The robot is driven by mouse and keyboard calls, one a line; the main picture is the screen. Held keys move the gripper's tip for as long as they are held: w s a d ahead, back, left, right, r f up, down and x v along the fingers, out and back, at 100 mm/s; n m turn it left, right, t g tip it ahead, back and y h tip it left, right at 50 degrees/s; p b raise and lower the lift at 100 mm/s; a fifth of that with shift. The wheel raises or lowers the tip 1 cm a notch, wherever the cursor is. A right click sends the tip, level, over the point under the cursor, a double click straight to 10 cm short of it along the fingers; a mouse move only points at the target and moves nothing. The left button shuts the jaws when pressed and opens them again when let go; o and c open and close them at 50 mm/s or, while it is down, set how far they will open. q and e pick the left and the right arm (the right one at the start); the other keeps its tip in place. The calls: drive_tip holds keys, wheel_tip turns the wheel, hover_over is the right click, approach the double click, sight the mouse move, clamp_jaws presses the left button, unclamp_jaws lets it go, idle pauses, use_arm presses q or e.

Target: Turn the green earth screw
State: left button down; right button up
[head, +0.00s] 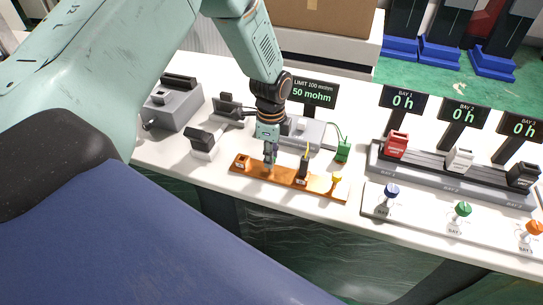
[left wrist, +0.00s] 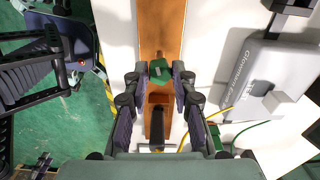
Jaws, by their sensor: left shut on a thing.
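The green earth screw (left wrist: 160,70) sits on the copper bar (left wrist: 160,25) in the left wrist view. My left gripper (left wrist: 158,76) has its two fingers on either side of it and is shut on it. In the head view my left gripper (head: 268,160) reaches down onto the copper bar (head: 320,187) and hides the screw there. My right gripper is in neither view. The display (head: 313,92) behind reads 50 mohm, limit 100 mohm.
Bay modules and blue (head: 391,190), green (head: 462,209) and orange knobs (head: 535,228) are at the right.

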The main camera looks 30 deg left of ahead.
use_arm(q)
drive_tip(key=m+b, duration=0.1)
drive_tip(key=m, duration=0.3)
drive_tip(key=shift+m, duration=0.4)
idle(0.4)
drive_tip(key=c, duration=1.1)
unclamp_jaws()
drive_tip(key=shift+a, duration=0.1)
drive_tip(key=shift+r, duration=0.3)
wheel_tip(320, 180, up, 11)
drive_tip(key=shift+r, duration=0.2)
